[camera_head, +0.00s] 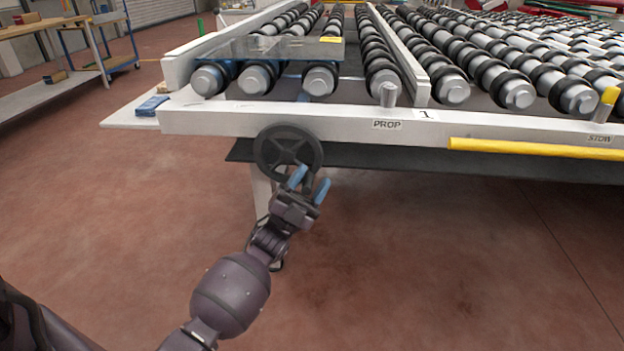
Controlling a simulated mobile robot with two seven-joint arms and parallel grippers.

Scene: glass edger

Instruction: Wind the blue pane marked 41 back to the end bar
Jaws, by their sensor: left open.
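A clear bluish pane (262,47) lies flat on the rollers of the left lane, close to the table's front. A yellow label (331,39) sits at its right edge, too small to read. A dark handwheel (270,150) is mounted below the white front beam, under that lane. My left gripper (309,184) is open, with its blue fingertips just in front of the wheel's lower right rim. I cannot tell whether they touch it. I cannot pick out the end bar for certain. My right gripper is not in view.
The white front beam (230,120) carries a "PROP" label beside a short grey post (388,95). A yellow bar (530,149) lies along the beam's right part, near a "STOW" label. A blue block (151,105) sits on the left ledge. The floor in front is clear.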

